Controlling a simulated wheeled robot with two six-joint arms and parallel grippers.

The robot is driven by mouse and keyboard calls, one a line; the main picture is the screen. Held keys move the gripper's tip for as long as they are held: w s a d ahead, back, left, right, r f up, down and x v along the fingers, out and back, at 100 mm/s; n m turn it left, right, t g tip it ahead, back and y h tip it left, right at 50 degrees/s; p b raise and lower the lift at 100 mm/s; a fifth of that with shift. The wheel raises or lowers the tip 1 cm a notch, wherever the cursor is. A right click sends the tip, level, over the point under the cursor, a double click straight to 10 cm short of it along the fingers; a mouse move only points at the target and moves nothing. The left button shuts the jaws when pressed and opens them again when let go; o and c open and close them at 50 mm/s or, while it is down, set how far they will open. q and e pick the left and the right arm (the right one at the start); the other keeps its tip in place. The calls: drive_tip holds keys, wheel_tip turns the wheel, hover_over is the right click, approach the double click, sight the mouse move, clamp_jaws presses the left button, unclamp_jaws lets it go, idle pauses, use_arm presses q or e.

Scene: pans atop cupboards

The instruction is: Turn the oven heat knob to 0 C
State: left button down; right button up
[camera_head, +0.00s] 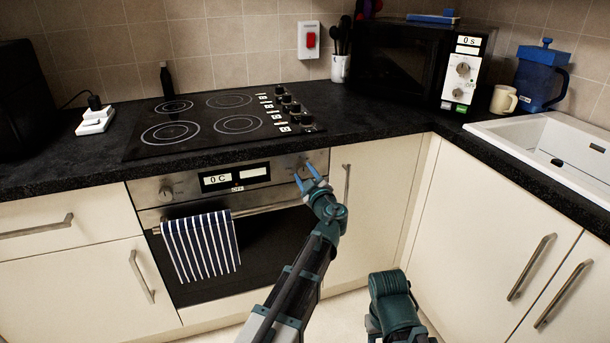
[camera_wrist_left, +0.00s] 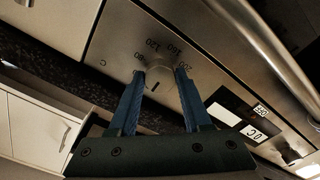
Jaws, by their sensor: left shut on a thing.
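The oven (camera_head: 262,245) has a steel control panel with a knob at each end. My left gripper (camera_head: 309,172) is at the right-hand knob (camera_head: 303,172), with its blue fingers on either side of it. In the left wrist view the fingers (camera_wrist_left: 160,82) are shut on this round knob (camera_wrist_left: 158,76), with temperature numbers printed around it. The oven display (camera_head: 217,180) reads 0 C. It also shows tilted in the left wrist view (camera_wrist_left: 224,115). My right gripper is out of view; only part of that arm shows at the bottom.
A striped towel (camera_head: 201,246) hangs on the oven door handle. A black hob (camera_head: 220,122) is in the worktop above. A cupboard with a vertical handle (camera_head: 347,184) stands right of the oven. The left-hand oven knob (camera_head: 166,194) is clear.

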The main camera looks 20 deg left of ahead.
use_arm(q)
drive_tip(key=shift+s, duration=0.1)
drive_tip(key=shift+c, duration=1.7)
unclamp_jaws()
drive_tip(key=v, duration=1.3)
drive_tip(key=shift+s+d, duration=0.25)
drive_tip(key=shift+d, duration=0.05)
